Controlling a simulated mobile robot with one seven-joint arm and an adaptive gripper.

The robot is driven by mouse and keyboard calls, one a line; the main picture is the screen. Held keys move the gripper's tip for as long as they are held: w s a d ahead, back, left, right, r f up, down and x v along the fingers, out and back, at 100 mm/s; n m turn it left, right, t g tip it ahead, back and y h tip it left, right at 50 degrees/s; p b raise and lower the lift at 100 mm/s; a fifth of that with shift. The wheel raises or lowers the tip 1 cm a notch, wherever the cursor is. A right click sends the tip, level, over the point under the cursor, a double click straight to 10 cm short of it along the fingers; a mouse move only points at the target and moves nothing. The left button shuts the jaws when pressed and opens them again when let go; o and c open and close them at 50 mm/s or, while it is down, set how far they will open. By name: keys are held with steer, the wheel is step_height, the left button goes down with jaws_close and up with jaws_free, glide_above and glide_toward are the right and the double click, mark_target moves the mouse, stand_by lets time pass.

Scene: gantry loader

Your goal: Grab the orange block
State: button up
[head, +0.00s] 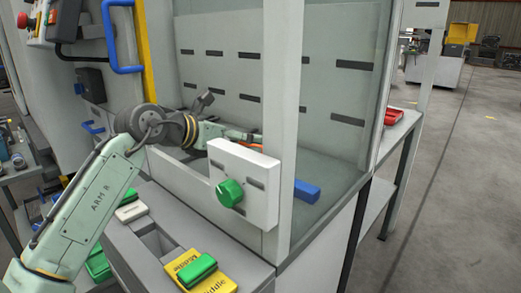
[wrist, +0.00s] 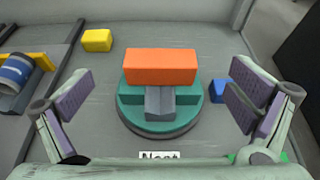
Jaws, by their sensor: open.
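The orange block (wrist: 160,66) lies flat across a round teal fixture (wrist: 190,118) with a grey stepped piece (wrist: 160,103) in front of it, in the wrist view. My gripper (wrist: 160,98) is open, with one finger to each side of the fixture and wide gaps to the block. Nothing is between the fingers touching them. In the head view my gripper (head: 238,134) reaches inside the glass enclosure.
A yellow block (wrist: 97,40) lies behind left. A blue block (wrist: 222,91) lies close by the right finger. A blue cylinder (wrist: 17,71) sits at far left. In the head view, a control box with a green knob (head: 230,192) and the enclosure post (head: 281,110) stand in front.

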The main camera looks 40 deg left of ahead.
steer(key=p+x, duration=0.1)
steer(key=x, duration=0.6)
steer(key=shift+w+f, duration=0.3)
steer(key=shift+f, duration=0.05)
steer(key=c, duration=1.2)
steer(key=shift+c, duration=0.4)
steer(key=shift+r+p, duration=0.2)
steer(key=shift+p, duration=0.15)
